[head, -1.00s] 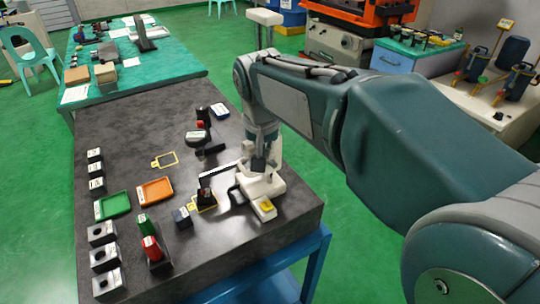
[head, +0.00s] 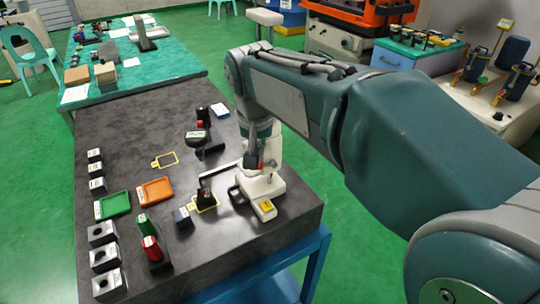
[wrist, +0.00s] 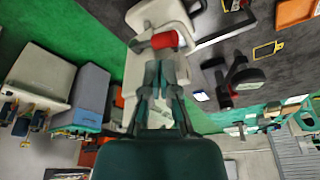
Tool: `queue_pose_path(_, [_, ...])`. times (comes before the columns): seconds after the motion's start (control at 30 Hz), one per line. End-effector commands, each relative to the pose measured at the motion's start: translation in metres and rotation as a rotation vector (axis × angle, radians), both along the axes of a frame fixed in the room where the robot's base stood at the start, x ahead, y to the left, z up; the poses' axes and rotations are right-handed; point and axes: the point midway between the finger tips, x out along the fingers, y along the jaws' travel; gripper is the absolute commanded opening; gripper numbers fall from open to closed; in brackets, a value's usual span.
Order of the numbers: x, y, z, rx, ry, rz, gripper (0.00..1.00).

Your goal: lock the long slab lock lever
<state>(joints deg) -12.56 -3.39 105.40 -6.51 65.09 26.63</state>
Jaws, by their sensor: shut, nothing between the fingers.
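A cream clamp-like unit (head: 262,187) with a yellow patch stands near the right edge of the dark slab (head: 125,135). A red grip (head: 251,163), which looks like the end of its lever, shows at its top. In the wrist view the red grip (wrist: 165,40) lies across the cream body (wrist: 140,65), just beyond my fingertips. My gripper (wrist: 162,66) is shut and empty, with a dark finger on each side of the picture's middle. In the head view my gripper (head: 256,148) is partly hidden against the cream unit. I cannot tell whether the fingers touch the grip.
A black bar (head: 220,171) and a black stand (head: 204,197) are left of the unit. Orange (head: 155,191) and green (head: 113,205) trays, red and green handles, and several grey blocks lie farther left. Bare slab lies toward the back left.

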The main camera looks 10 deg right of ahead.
Motion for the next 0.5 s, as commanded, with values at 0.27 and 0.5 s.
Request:
queue_pose_path(0.27, [0.0, 0.0, 0.02, 0.001, -0.002, 0.0, 0.0])
queue_pose_path(0.5, [0.0, 0.0, 0.034, 0.001, -0.001, 0.0, 0.0])
